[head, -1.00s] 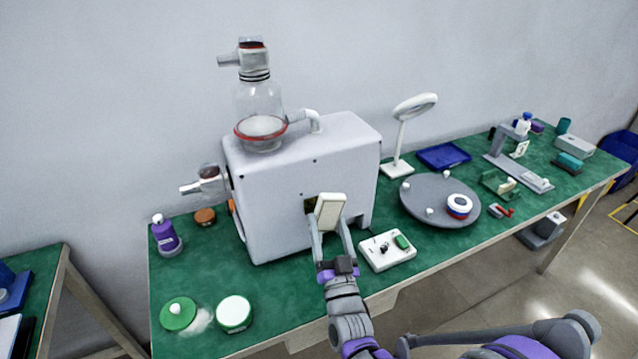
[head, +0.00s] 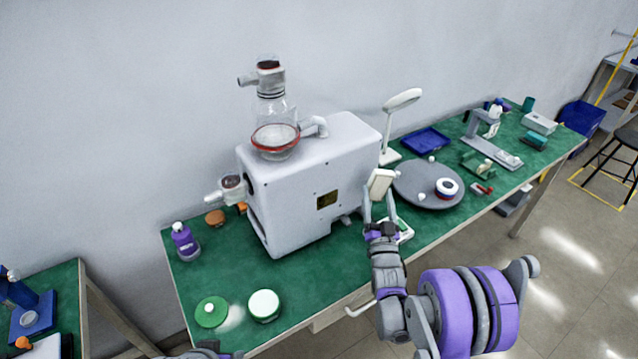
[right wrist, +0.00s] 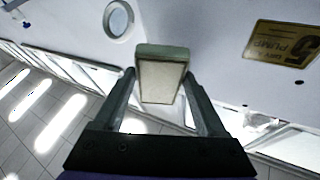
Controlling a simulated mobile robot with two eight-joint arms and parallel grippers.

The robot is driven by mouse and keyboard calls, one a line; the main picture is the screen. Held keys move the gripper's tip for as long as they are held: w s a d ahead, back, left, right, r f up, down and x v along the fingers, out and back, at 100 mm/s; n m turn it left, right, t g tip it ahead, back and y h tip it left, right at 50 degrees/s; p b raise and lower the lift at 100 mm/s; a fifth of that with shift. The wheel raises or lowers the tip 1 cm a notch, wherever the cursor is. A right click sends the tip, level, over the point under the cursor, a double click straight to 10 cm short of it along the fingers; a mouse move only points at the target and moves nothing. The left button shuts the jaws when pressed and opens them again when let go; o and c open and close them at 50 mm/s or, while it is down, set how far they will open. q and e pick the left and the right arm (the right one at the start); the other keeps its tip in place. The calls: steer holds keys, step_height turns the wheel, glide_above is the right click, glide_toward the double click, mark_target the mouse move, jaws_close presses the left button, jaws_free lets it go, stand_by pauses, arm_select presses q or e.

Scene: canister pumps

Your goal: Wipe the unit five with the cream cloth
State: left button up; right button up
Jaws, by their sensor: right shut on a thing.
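The unit, a large white pump housing (head: 300,200) with a glass jar (head: 275,125) on top, stands on the green bench. Its brown label (head: 327,199) is uncovered; the label reads partly "PUMP" in the right wrist view (right wrist: 283,43). My right gripper (head: 379,200) is shut on a cream block-shaped piece (head: 381,183), which I take for the cream cloth. It is held up near the unit's right front edge. In the right wrist view the cream piece (right wrist: 161,80) sits between the fingers before the white housing; contact cannot be told. My left gripper's fingers do not show.
A grey round plate (head: 415,190) and a magnifier lamp (head: 402,100) stand right of the unit. A white box (head: 405,232) is partly hidden behind my right gripper. A purple bottle (head: 185,243), green lid (head: 211,312) and white-topped tub (head: 264,305) stand at left. Bare bench lies before the unit.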

steer(key=shift+d, duration=0.1)
steer(key=shift+s+a+f+b, duration=0.2)
steer(key=shift+a+b, duration=0.1)
steer(key=shift+a, duration=0.05)
steer(key=m+g+y+b, duration=0.3)
steer(key=m+y+b, duration=0.1)
steer(key=m+b, duration=0.35)
glide_toward(314, 207)
steer(key=shift+w, duration=1.85)
steer(key=shift+w+a+r, duration=0.25)
steer(key=shift+r, duration=0.25)
steer(key=shift+w+a, duration=0.45)
steer(key=shift+w, duration=0.4)
